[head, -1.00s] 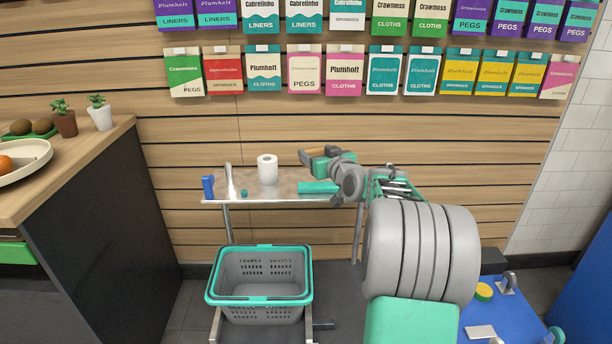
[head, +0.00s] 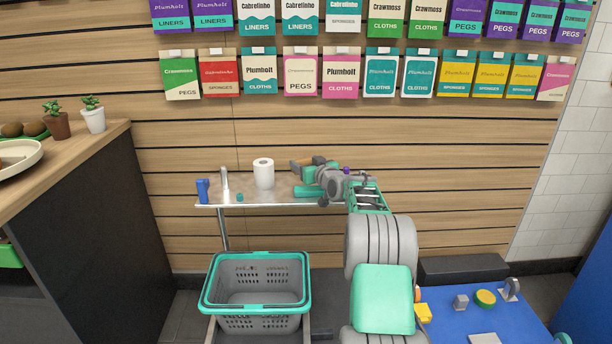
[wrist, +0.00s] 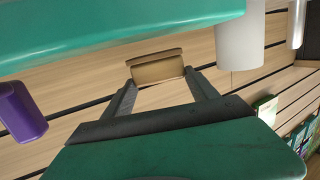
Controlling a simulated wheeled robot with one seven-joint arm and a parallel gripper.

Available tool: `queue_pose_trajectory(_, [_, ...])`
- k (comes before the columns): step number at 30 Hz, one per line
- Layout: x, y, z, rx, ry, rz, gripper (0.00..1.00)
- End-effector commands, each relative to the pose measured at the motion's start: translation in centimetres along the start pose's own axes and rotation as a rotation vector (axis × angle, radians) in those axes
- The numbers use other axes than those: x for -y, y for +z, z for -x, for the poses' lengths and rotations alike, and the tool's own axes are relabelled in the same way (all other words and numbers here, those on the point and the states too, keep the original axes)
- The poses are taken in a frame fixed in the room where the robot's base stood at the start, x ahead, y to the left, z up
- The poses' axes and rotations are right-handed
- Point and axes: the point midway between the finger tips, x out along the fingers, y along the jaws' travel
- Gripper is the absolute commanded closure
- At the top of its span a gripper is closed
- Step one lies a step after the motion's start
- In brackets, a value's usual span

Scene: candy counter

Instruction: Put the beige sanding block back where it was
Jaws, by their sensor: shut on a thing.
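The beige sanding block (wrist: 157,68) is between the two fingertips of my gripper (wrist: 158,82) in the wrist view. My gripper is shut on it. In the head view my gripper (head: 301,165) is over the right part of the metal shelf (head: 268,201), and the block shows only as a small brown patch. A teal bar-shaped item (head: 310,191) lies on the shelf below the gripper. I cannot tell whether the block touches the shelf.
A white roll (head: 263,173), a silver post (head: 224,179), a blue item (head: 202,191) and a small teal piece (head: 240,197) stand left on the shelf. A purple cylinder (wrist: 21,112) shows in the wrist view. A grey basket (head: 258,283) stands below. Hanging packets (head: 341,77) line the wall.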

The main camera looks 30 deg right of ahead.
Motion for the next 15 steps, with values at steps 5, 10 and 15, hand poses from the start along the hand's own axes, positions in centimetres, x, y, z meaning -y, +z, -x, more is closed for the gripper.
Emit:
queue_pose_trajectory(5, [0.0,3.2,-0.6,0.002,0.0,-0.002,0.73])
queue_pose_trajectory(10, [0.0,3.1,-0.5,0.0,0.0,-0.001,0.73])
queue_pose_trajectory(15, [0.0,3.6,-0.6,0.001,0.0,-0.001,0.73])
